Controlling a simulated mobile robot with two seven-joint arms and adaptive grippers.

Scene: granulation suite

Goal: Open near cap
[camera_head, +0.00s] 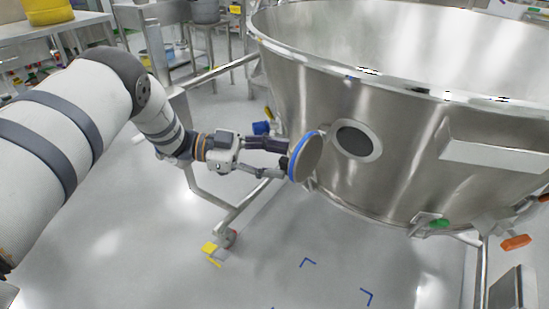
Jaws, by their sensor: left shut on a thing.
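My left gripper (287,160) reaches in from the left and is shut on the near cap (308,157), a round metal disc with a blue rim. The cap stands on edge, tilted, just left of a round port (357,140) in the side of the large steel vessel (420,140). The port has a pale ring around a dark centre. A gap shows between cap and port in the picture; whether a hinge joins the cap to the vessel cannot be seen. My right gripper is not in view.
The vessel's wheeled steel frame (212,185) stands below and behind my left arm. A box-like bracket (495,155) juts from the vessel wall at right. Blue corner marks (307,262) lie on open grey floor in front. A steel stool (209,40) and a table (55,26) stand behind.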

